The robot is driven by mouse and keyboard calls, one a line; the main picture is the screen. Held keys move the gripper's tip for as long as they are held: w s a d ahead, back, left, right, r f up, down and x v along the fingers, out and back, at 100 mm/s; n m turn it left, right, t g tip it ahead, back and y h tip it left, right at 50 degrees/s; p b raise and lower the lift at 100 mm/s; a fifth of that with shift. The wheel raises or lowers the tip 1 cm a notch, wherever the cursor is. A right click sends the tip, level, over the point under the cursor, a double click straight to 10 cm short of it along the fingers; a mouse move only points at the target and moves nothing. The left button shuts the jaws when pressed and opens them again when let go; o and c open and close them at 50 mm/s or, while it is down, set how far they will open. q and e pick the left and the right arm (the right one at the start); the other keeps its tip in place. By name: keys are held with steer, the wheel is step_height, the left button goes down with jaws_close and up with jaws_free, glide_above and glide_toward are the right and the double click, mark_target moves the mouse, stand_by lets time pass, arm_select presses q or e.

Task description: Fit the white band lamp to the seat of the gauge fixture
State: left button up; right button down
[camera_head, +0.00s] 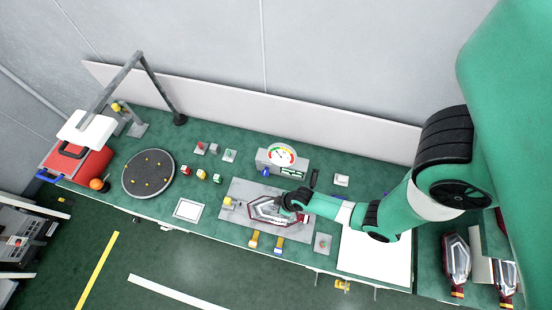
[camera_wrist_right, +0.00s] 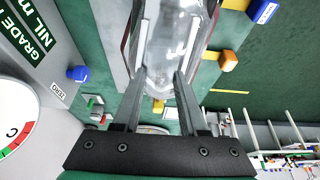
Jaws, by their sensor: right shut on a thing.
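A lamp (camera_head: 265,211) with a clear and white middle and dark red edges lies over the grey plate of the gauge fixture (camera_head: 234,190). In the right wrist view the fingers of my right gripper (camera_wrist_right: 159,82) close on the near end of the lamp (camera_wrist_right: 172,42). The arm and fingers hide part of the lamp, and I cannot tell whether it rests fully in the seat. My left gripper does not show.
A dial gauge (camera_head: 282,155) stands behind the fixture. Yellow and blue clamps (camera_head: 254,239) line its front edge. More lamps (camera_head: 456,258) lie at the far right beside a white sheet (camera_head: 372,262). A round turntable (camera_head: 148,174) and a red case (camera_head: 82,163) stand at left.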

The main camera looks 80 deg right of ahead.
steer(key=shift+f, duration=0.15)
stand_by(0.5)
steer(key=shift+f+b, duration=1.25)
steer(key=shift+f, duration=0.05)
steer(key=shift+c, duration=1.8)
jaws_free()
steer(key=p+v, duration=0.4)
steer(key=v, duration=0.7)
steer(key=shift+r, duration=0.4)
